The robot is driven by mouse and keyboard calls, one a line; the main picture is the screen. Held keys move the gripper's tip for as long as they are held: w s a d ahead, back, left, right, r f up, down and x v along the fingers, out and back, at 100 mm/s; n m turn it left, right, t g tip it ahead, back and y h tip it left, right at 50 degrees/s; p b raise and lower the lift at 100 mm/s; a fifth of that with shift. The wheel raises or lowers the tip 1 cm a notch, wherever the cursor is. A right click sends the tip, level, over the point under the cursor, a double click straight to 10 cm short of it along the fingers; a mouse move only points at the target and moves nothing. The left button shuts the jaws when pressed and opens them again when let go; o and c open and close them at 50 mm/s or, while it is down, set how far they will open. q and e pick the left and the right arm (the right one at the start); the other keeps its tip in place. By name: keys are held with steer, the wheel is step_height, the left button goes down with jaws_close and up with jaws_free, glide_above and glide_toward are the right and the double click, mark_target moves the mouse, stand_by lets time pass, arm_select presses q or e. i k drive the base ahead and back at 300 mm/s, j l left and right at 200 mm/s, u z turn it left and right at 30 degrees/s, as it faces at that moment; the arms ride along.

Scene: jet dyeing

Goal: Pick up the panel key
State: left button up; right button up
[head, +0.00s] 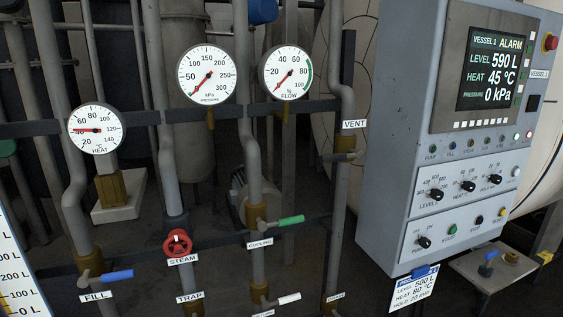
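I cannot make out a panel key for certain in the head view. The grey control panel (387,127) stands at the right, with a lit screen (493,72) reading VESSEL 1 ALARM, LEVEL 590 L, HEAT 45 °C, PRESSURE 0 kPa. Below the screen are several black knobs (468,186) and small buttons. A small blue-topped item (489,258) stands on a pale plate at the lower right; I cannot tell what it is. Neither of my grippers is in view.
Pipes carry a heat gauge (96,129), a pressure gauge (208,75) and a flow gauge (286,73). A red steam handwheel (178,243), blue fill handle (117,275) and green cooling handle (291,221) stick out. A card (412,291) hangs under the panel.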

mark_target(489, 256)
steer(key=u, duration=1.25)
steer(key=z, duration=2.65)
steer(key=i+u, duration=0.1)
steer(key=u, duration=0.45)
steer(key=i+l+u, duration=0.4)
steer(key=l+u, duration=0.2)
steer(key=l, duration=0.2)
